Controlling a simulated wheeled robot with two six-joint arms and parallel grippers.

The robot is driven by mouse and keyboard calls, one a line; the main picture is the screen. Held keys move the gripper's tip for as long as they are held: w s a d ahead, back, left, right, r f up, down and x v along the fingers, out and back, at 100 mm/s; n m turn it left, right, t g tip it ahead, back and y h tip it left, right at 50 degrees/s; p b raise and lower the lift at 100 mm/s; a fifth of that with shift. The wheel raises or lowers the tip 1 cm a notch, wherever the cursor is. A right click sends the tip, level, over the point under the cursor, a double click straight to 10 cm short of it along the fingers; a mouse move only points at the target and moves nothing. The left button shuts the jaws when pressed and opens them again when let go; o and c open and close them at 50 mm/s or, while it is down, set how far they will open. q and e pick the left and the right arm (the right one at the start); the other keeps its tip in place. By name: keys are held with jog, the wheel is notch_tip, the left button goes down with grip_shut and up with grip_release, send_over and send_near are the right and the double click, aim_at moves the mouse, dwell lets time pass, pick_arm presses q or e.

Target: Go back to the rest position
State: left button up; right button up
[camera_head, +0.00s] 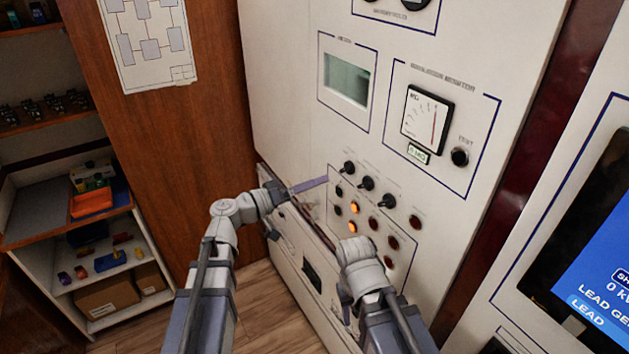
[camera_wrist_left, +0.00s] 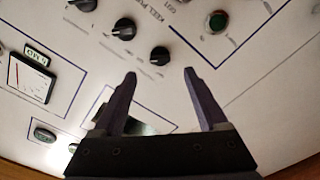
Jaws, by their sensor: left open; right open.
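My left gripper (camera_head: 318,184) is open and empty in front of the white panel (camera_head: 285,90), left of the row of black knobs. In the left wrist view its two fingers (camera_wrist_left: 161,76) stand apart, with a black knob (camera_wrist_left: 160,56) just beyond the gap between their tips. I cannot tell whether they touch the panel. My right gripper (camera_head: 314,222) is lower, close to the panel's lower edge, and mostly hard to make out beside my pale wrist. Nothing is seen held in either gripper.
A shelf with an orange bin (camera_head: 91,202) stands left. A blue screen (camera_head: 600,265) is at right. Wooden floor (camera_head: 265,310) shows below.

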pick_arm(q)
jog(key=s+d+f+g+y, duration=0.1)
jog(key=s+f+g+y, duration=0.25)
jog(key=f, duration=0.35)
jog(key=s+f+g+y, duration=0.3)
jog(key=s+f, duration=0.1)
jog(key=f, duration=0.4)
jog(key=s+a+f+n+g+y, duration=0.2)
jog(key=s+a+f+g+y, duration=0.1)
jog(key=s+a+f+y, duration=0.7)
jog(key=s+d+f+m+g+b, duration=0.1)
jog(key=s+d+f+m+b, duration=0.2)
jog(key=d+b, duration=0.3)
jog(key=s+d, duration=0.1)
jog(key=d, duration=0.2)
jog(key=shift+d+m+h, duration=0.35)
jog(key=shift+m, duration=0.05)
jog(key=shift+f, duration=0.1)
